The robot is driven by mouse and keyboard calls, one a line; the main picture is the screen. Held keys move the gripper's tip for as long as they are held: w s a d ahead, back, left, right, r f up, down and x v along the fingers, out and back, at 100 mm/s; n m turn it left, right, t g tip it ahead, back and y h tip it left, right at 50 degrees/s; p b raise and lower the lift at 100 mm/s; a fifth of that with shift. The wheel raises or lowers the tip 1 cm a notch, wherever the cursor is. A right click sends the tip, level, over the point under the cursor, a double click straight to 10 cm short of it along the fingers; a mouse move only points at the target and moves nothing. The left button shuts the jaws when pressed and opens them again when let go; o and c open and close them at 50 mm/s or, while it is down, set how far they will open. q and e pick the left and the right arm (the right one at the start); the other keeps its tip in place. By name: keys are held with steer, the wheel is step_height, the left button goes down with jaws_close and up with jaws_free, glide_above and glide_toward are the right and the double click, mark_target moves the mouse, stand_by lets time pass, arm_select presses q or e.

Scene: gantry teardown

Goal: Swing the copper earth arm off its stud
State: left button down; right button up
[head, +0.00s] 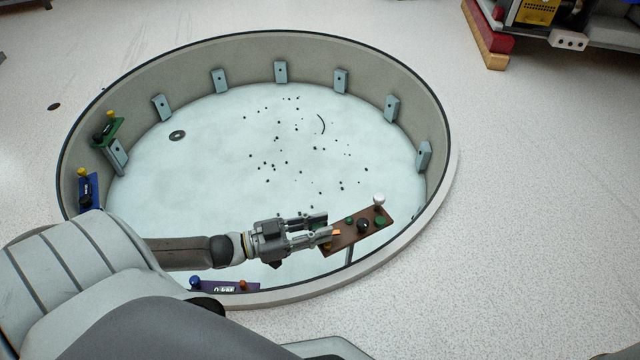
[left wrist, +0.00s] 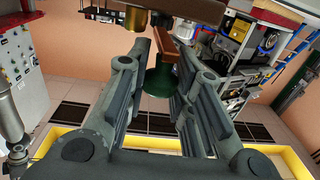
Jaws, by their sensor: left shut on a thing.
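A brown board (head: 345,240) stands on a thin post inside the near right rim of the round pit. It carries green knobs (head: 381,222), a black knob (head: 362,225) and a white knob (head: 379,199). A small orange copper piece, the earth arm (head: 336,233), shows at the board's left end, at my left gripper (head: 324,227). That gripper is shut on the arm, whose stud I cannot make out. In the left wrist view, a brown bar (left wrist: 190,62) and a green knob (left wrist: 157,82) show between the fingers (left wrist: 162,62). My right gripper is not in view.
The pit's rim (head: 445,200) surrounds the work. A blue board (head: 88,190), a green board (head: 108,132) and a purple board (head: 225,287) sit along its wall. Small dark bits and a dark ring (head: 177,135) lie on the pale pit floor.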

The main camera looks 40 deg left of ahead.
arm_select(q)
steer(key=m+g+h+b, duration=0.1)
steer(key=w+m+g+h+b, duration=0.1)
steer(key=g, duration=0.1)
steer(key=a+m+g+h+b, duration=0.1)
steer(key=m+h+b, duration=0.1)
steer(key=shift+w+a+f, duration=0.1)
steer(key=shift+w+f, duration=0.2)
steer(key=shift+w, duration=0.05)
steer(key=m+g, duration=0.1)
steer(key=g+h+b, duration=0.1)
steer(key=shift+w+a+r+m+g, duration=0.1)
steer(key=shift+w+a+m+g, duration=0.05)
steer(key=shift+w+m+g, duration=0.25)
steer(key=shift+w+r+m+g+h+b, duration=0.1)
steer(key=shift+w+m+g+h+b, duration=0.3)
steer(key=shift+m+g, duration=1)
steer(key=shift+w+m+g+h+b, duration=0.2)
steer(key=shift+w+m+g, duration=0.4)
steer(key=shift+g, duration=1.4)
steer(key=shift+w+r+m+g+h+b, duration=0.1)
steer(key=shift+w+m+g+h+b, duration=0.15)
steer(key=shift+m+g, duration=1.2)
steer(key=shift+w+d+g, duration=0.1)
steer(key=shift+d+g, duration=0.1)
steer(key=shift+g, duration=0.35)
steer(key=c, duration=1.2)
jaws_free()
